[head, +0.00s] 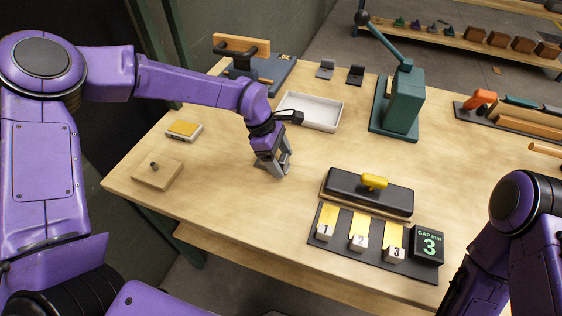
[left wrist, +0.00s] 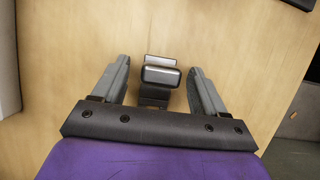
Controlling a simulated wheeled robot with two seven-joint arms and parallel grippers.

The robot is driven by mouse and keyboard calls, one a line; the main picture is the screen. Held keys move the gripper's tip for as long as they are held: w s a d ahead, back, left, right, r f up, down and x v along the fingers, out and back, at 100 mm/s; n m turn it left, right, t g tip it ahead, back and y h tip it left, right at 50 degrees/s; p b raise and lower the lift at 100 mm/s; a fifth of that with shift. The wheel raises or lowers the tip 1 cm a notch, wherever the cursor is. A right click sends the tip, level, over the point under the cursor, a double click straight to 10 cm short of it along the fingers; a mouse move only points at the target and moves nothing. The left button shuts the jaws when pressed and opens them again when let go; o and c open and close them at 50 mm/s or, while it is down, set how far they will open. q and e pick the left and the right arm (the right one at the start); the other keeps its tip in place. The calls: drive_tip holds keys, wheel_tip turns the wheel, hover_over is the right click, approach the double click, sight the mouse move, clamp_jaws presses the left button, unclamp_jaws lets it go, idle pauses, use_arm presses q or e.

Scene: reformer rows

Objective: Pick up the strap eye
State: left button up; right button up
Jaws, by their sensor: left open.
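My left gripper (head: 275,168) is low over the bare middle-left part of the wooden table, fingers pointing down. In the left wrist view its two grey fingers (left wrist: 158,88) are apart. Between them is a small metal piece with a rounded silver top and a darker lower part, which looks like the strap eye (left wrist: 161,76). Gaps show on both sides of it, so neither finger appears to touch it. In the head view the gripper hides this piece. My right arm shows at the lower right, but its gripper is out of view.
A white tray (head: 318,112) lies just behind the left gripper. A black block with a yellow handle (head: 374,182) and a numbered rack (head: 323,252) are at the right front. A green press (head: 402,105) stands behind. A wooden block (head: 143,174) lies at left.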

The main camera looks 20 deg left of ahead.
use_arm(q)
drive_tip(key=c, duration=1.1)
drive_tip(key=shift+o, duration=0.2)
drive_tip(key=shift+r, duration=0.1)
